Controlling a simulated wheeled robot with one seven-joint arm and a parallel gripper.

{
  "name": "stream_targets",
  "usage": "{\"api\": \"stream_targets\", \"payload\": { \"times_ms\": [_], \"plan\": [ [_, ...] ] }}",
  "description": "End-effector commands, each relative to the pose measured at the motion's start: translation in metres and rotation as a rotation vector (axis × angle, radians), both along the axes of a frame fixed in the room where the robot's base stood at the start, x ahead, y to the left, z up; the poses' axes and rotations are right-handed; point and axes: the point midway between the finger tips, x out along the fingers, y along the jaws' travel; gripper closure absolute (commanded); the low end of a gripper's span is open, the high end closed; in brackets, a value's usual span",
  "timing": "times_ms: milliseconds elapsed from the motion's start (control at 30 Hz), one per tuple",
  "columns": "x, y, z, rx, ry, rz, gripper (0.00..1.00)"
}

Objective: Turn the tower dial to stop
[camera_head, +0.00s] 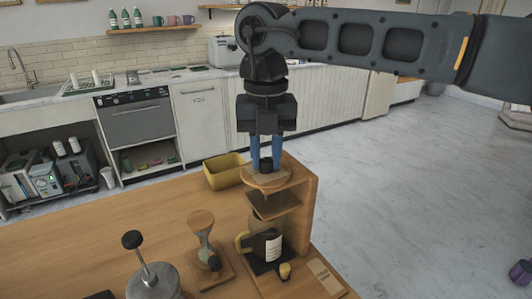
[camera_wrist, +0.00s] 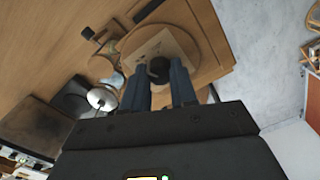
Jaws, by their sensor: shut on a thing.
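The tower (camera_head: 310,208) is a wooden stand near the right end of the wooden counter. A round wooden plate on its top carries the dial (camera_head: 266,164), a dark knob, on a pale square label plate (camera_wrist: 178,47). My gripper (camera_head: 265,162) points straight down over the tower, its blue fingers on either side of the dial. In the wrist view, the dial (camera_wrist: 158,67) sits between the fingertips, and the gripper is shut on it. Marks on the label plate are too small to read, so I cannot tell which setting the dial points to.
A dark jug with a yellow handle (camera_head: 265,245) stands under the tower's shelf. A yellow bin (camera_head: 224,171) is behind at left. A glass brewer with wooden lid (camera_head: 201,222) and a metal press (camera_head: 152,280) stand to the left. The counter's left middle is clear.

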Motion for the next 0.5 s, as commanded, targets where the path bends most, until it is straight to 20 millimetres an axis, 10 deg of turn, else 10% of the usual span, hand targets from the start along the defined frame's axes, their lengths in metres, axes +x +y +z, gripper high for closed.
{"api": "stream_targets", "payload": {
  "times_ms": [500],
  "plan": [
    [0.0003, 0.0002, 0.0, 0.0, -0.001, 0.035, 1.0]
  ]
}}
